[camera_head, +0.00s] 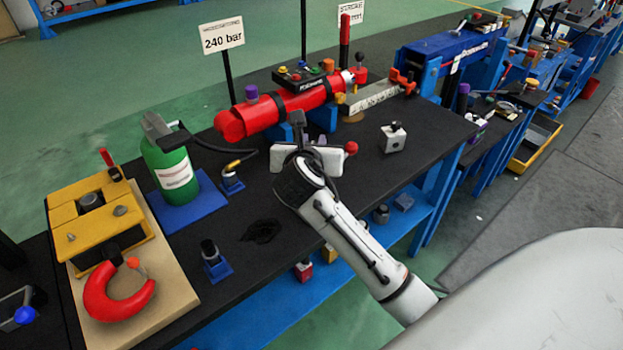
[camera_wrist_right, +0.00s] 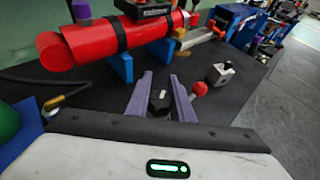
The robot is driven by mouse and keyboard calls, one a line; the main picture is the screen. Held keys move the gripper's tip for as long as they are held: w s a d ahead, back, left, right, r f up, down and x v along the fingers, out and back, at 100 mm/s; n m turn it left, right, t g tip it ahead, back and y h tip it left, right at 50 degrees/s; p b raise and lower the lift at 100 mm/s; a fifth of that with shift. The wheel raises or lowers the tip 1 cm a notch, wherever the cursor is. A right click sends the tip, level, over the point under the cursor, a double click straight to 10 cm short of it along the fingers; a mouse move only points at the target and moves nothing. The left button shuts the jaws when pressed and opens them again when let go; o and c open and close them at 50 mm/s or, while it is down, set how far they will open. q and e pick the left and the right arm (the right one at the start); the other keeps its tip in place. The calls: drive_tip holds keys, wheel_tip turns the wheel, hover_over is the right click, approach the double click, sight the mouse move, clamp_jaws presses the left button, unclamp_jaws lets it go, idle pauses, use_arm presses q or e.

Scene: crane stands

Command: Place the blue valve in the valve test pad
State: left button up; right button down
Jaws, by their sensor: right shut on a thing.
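My right gripper (camera_head: 298,135) is over the black bench top, in front of the red cylinder. In the right wrist view its two purple-grey fingers (camera_wrist_right: 161,98) are shut on a small dark part (camera_wrist_right: 158,103). A red ball knob (camera_wrist_right: 200,88) shows just beside the right finger; I cannot tell if it belongs to the held part. At the lower left of the head view, a blue ball knob (camera_head: 24,315) sits on a grey fitting, possibly the blue valve. I cannot tell which surface is the valve test pad. My left gripper is not in view.
The red cylinder (camera_head: 285,105) lies on blue supports behind my gripper. A green bottle (camera_head: 175,172) stands at the left. A yellow clamp block (camera_head: 100,215) and red hook (camera_head: 115,300) lie farther left. A grey block (camera_head: 393,142) stands right of my gripper.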

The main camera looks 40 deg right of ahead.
drive_tip(key=shift+w+f+b, duration=0.1)
drive_tip(key=shift+f+b, duration=0.4)
drive_tip(key=shift+f, duration=2.85)
drive_tip(key=shift+f, duration=0.1)
drive_tip(key=c, duration=1.8)
unclamp_jaws()
drive_tip(key=shift+f, duration=0.2)
drive_tip(key=shift+r, duration=0.15)
drive_tip(key=p+v, duration=0.1)
drive_tip(key=v, duration=1.1)
